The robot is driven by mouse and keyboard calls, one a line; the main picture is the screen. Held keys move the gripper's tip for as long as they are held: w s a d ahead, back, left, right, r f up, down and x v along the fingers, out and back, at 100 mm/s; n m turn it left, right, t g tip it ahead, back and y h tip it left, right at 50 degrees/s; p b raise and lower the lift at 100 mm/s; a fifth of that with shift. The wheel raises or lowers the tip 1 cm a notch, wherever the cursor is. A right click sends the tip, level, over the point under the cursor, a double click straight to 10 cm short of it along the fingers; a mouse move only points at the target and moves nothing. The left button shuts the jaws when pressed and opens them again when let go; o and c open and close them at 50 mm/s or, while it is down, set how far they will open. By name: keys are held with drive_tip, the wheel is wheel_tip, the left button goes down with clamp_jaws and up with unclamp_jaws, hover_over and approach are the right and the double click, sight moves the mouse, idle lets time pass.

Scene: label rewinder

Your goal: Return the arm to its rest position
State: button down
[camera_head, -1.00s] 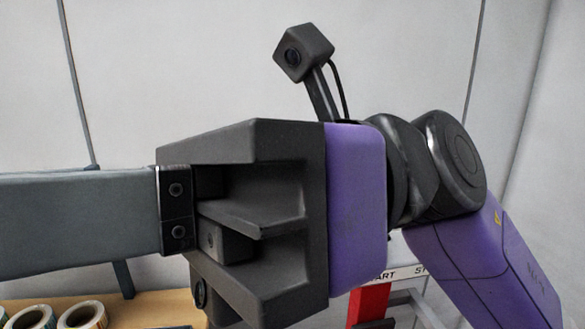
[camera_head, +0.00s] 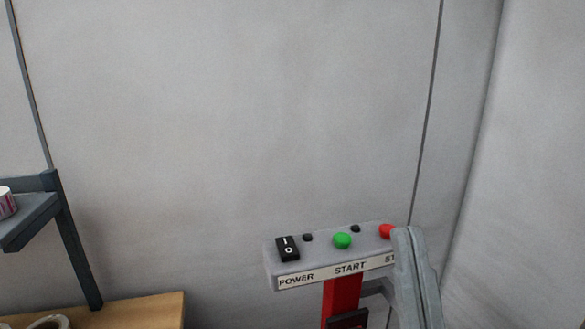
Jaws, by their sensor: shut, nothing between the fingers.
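My gripper and arm do not show in the camera view now. The control panel (camera_head: 270,268) stands at the lower right of centre on a red post (camera_head: 341,297).
A wooden tabletop (camera_head: 140,309) is at the lower left, with part of a roll (camera_head: 50,322) at the bottom edge. A dark grey shelf (camera_head: 30,220) at the left holds a partly visible label roll (camera_head: 6,203). The pale wall (camera_head: 240,120) behind is bare.

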drive_tip(key=s+d+f+m+g+h, duration=0.2)
drive_tip(key=f+m+h, duration=0.1)
drive_tip(key=f, duration=0.4)
drive_tip(key=s+d+f+m+g+h, duration=0.2)
drive_tip(key=f+g+h, duration=0.1)
drive_tip(key=f, duration=0.5)
drive_tip(key=s+d+f+m+g+h, duration=0.2)
drive_tip(key=f+m+h, duration=0.1)
drive_tip(key=f, duration=0.4)
drive_tip(key=s+d+f+g, duration=0.2)
drive_tip(key=s+f+g, duration=0.1)
drive_tip(key=s+f, duration=0.4)
drive_tip(key=s+d+f+g+b, duration=0.1)
drive_tip(key=s+f+g, duration=0.3)
drive_tip(key=s+f, duration=0.3)
drive_tip(key=s, duration=0.3)
drive_tip(key=shift+s+d+n+y, duration=0.3)
drive_tip(key=shift+d+n+y, duration=0.05)
drive_tip(key=shift+n+y, duration=0.05)
